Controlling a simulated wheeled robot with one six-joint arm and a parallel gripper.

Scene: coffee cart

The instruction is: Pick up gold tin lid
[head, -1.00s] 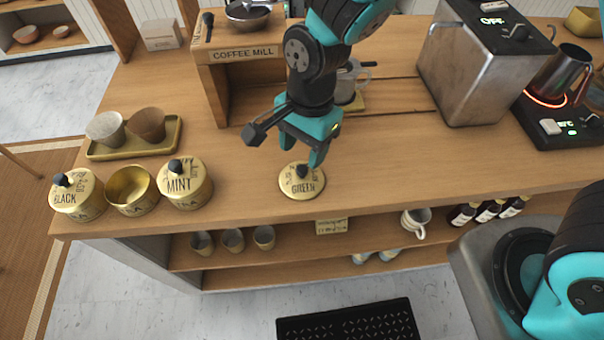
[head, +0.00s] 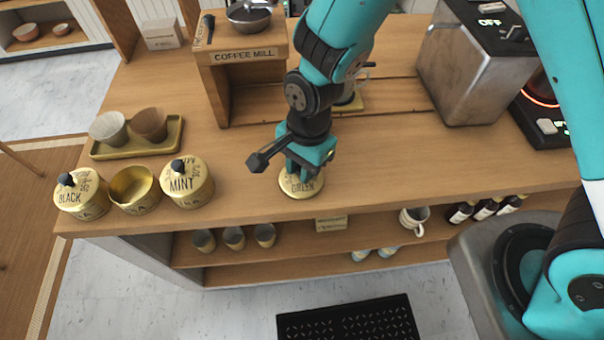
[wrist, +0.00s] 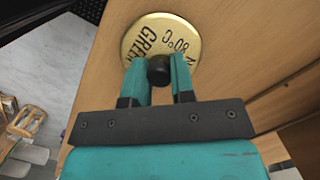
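The gold tin lid (head: 303,187) marked GREEN lies flat on the wooden counter, near its front edge. In the wrist view the lid (wrist: 150,32) shows below my gripper, with its dark round knob (wrist: 159,70) between the two fingers. My gripper (head: 303,171) is right over the lid and hides the knob in the head view. In the wrist view my gripper (wrist: 160,80) has its teal fingers apart, one on each side of the knob. A small gap seems to show beside the knob on the right.
An open gold tin (head: 134,188) stands between the lidded BLACK tin (head: 82,200) and MINT tin (head: 188,188) at the left. A tray (head: 160,150) with two cups is behind them. The coffee mill stand (head: 245,75) and a metal machine (head: 468,70) stand farther back.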

